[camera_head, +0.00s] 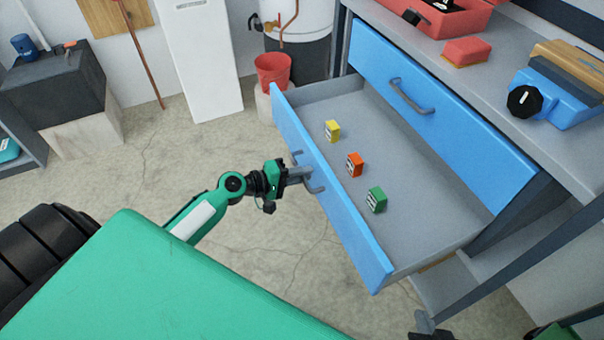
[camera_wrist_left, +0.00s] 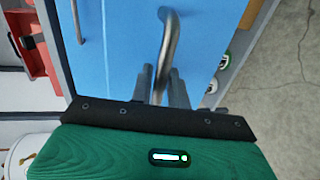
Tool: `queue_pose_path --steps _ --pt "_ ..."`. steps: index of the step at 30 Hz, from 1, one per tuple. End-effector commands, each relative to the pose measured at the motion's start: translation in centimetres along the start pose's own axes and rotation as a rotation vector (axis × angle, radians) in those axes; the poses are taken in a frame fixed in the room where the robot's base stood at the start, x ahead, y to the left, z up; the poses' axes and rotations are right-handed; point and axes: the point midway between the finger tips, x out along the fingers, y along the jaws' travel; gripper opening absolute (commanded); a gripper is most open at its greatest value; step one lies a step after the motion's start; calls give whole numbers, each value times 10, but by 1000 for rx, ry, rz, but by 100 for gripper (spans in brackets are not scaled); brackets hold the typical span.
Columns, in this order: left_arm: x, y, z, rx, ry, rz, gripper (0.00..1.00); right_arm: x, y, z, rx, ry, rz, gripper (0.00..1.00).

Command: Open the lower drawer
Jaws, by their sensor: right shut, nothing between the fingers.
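The lower drawer (camera_head: 345,200) has a blue front and a grey inside. It stands pulled well out of the workbench. Its grey bar handle (camera_head: 316,188) is on the front; the handle also shows in the left wrist view (camera_wrist_left: 168,40). My left gripper (camera_head: 302,175) is at this handle, with its two fingers on either side of the bar and close against it. Yellow (camera_head: 332,131), orange (camera_head: 354,165) and green (camera_head: 377,200) blocks sit in the drawer. My right gripper (camera_head: 428,325) is shut and empty at the bottom edge, below the drawer's near end.
The upper drawer (camera_head: 440,110) is closed above. The benchtop (camera_head: 470,80) holds a red toolbox, a red-and-yellow block and a blue device with a black knob. A red bucket (camera_head: 273,70) stands behind the drawer's far end. Concrete floor in front of the drawer is open.

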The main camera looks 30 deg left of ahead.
Motion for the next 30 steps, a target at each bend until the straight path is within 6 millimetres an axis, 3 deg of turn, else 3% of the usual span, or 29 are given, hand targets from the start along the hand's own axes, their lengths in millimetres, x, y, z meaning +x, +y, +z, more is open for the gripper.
queue_pose_path --steps 11,30 --pt "-10 -1 0 0 1 -1 17 0 0 0 0 1 0 0" --pt "-120 -1 0 -1 1 -2 17 2 -4 -2 2 32 -9 0"
